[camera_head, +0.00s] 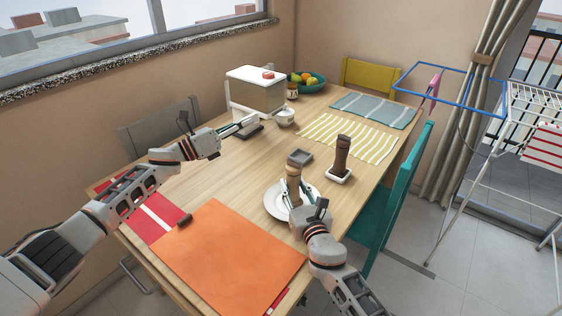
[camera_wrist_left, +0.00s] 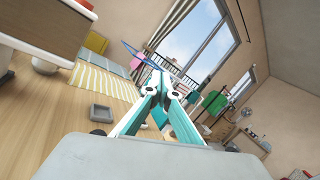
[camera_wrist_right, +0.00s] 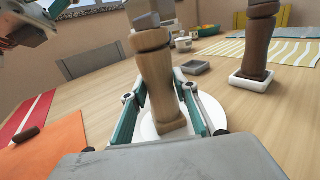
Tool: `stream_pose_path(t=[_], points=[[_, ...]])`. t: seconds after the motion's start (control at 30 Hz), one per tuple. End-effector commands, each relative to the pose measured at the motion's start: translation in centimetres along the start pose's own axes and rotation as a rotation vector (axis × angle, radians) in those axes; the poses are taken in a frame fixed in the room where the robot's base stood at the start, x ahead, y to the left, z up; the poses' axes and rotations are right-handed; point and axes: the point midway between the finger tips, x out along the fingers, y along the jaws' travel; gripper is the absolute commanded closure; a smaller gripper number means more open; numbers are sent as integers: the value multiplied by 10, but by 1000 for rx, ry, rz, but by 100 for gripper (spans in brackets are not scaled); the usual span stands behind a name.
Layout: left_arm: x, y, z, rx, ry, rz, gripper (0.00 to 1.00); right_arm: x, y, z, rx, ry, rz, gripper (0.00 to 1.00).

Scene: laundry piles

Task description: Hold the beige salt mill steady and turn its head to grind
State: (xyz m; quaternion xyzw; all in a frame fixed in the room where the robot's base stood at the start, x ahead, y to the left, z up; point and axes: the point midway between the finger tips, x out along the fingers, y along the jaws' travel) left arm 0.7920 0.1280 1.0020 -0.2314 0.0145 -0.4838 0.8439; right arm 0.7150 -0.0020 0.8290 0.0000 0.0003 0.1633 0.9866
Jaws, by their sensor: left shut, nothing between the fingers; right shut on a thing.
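The beige salt mill (camera_head: 294,172) stands on a white plate (camera_head: 275,208), roughly upright. It also shows large in the right wrist view (camera_wrist_right: 156,82). My right gripper (camera_head: 293,190) is shut on its lower body, with one finger on each side. My left gripper (camera_head: 248,122) is shut and empty, in front of the white-lidded box and well away from the mill. Its closed fingertips show in the left wrist view (camera_wrist_left: 158,76), where the mill cannot be made out.
A dark brown mill (camera_head: 341,156) stands on a white square dish (camera_head: 338,177) to the right. A small grey tray (camera_head: 300,157), a white cup (camera_head: 285,117) and the lidded box (camera_head: 256,94) are behind. An orange mat (camera_head: 220,258) covers the near left. Bare tabletop lies between the grippers.

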Motion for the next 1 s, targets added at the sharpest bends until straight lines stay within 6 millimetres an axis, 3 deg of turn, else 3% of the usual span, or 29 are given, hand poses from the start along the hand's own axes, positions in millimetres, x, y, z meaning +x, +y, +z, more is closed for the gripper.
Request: stream_pose_path(t=[0.2, 0.33, 0.5, 0.73, 1.0], points=[[26, 21, 61, -335, -185, 154, 100, 0, 0, 0, 0, 0, -1, 99], [35, 35, 87, -560, -289, 234, 100, 0, 0, 0, 0, 0, -1, 99], [41, 51, 106, -872, -411, 328, 100, 0, 0, 0, 0, 0, -1, 99], [47, 61, 104, -1301, -547, 457, 100, 0, 0, 0, 0, 0, -1, 99], [51, 49, 71, -1777, -660, 644, 100, 0, 0, 0, 0, 0, 0, 99]])
